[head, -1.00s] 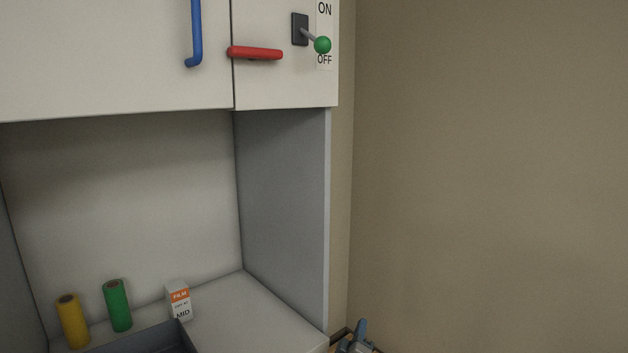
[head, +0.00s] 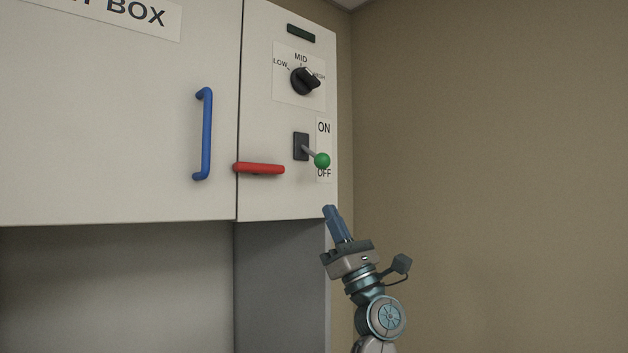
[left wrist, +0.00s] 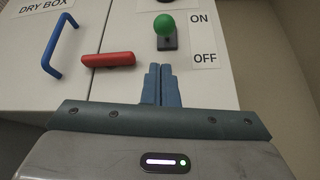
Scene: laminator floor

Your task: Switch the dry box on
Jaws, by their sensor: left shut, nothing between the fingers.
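The dry box (head: 110,130) is a white cabinet; its name label shows in the left wrist view (left wrist: 41,8). On its right panel a lever switch with a green ball knob (head: 322,160) comes out of a dark plate (head: 301,146), beside a label reading ON above and OFF below (head: 324,128). The lever tilts down toward OFF in the head view. My right gripper is not in view.
A red handle (head: 259,168) sits left of the switch, and a blue door handle (head: 205,134) farther left. A black dial (head: 304,81) marked LOW, MID and HIGH is above, under a dark strip (head: 301,33). Free space lies right of the cabinet, before the wall (head: 480,180).

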